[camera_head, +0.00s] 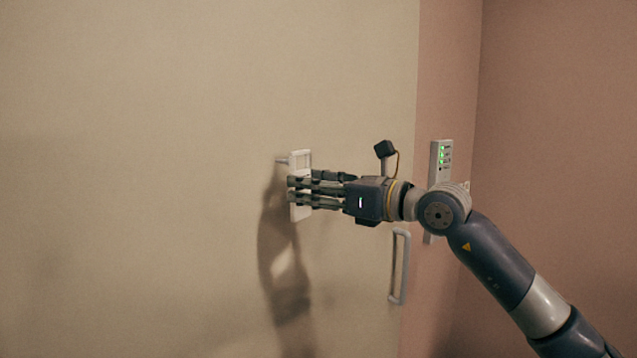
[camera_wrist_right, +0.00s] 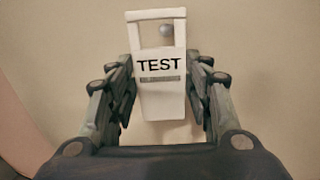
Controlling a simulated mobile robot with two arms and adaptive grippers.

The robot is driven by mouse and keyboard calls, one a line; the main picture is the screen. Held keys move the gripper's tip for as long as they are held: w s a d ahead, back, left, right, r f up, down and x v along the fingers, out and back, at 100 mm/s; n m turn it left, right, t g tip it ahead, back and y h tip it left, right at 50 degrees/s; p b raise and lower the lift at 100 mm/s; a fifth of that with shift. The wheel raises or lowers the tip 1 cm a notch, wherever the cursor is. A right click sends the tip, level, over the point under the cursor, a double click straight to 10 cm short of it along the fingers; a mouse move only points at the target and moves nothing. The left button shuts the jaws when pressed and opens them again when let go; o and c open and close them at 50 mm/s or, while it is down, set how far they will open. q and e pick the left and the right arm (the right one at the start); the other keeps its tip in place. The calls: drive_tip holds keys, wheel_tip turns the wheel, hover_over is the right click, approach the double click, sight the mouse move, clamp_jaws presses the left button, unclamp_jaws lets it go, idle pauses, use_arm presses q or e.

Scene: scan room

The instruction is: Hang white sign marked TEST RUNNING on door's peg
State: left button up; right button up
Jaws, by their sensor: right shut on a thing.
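The white sign (camera_wrist_right: 162,105) hangs upright in my right gripper (camera_wrist_right: 165,112), which is shut on its two sides. It reads TEST in the right wrist view; a greyish strip lies below the word. The sign's upper part (camera_head: 301,158) shows above my fingers (camera_head: 300,190) in the head view. The peg's round end (camera_wrist_right: 166,31) shows within the frame-like opening at the sign's top. In the head view the peg (camera_head: 282,161) sticks out just left of the sign's top. I cannot tell whether it passes through the opening. My left gripper is not in view.
The pale door (camera_head: 150,120) fills the left and middle. Its grey handle (camera_head: 398,265) is below my right wrist. A grey panel with green lights (camera_head: 441,158) is on the pink wall (camera_head: 560,110) to the right. The door around the sign is clear.

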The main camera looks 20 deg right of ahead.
drive_tip(key=shift+w+a+f+p, duration=0.2)
drive_tip(key=shift+w+a+p, duration=0.15)
drive_tip(key=shift+w, duration=0.55)
drive_tip(key=shift+w+a+f+p, duration=0.2)
drive_tip(key=shift+w+a+p, duration=0.1)
drive_tip(key=shift+w, duration=0.6)
drive_tip(key=shift+w+a+f+p, duration=0.2)
drive_tip(key=shift+w+a+p, duration=0.15)
drive_tip(key=shift+w, duration=0.55)
drive_tip(key=o, duration=0.9)
drive_tip(key=shift+o, duration=0.2)
drive_tip(key=shift+s+d, duration=0.1)
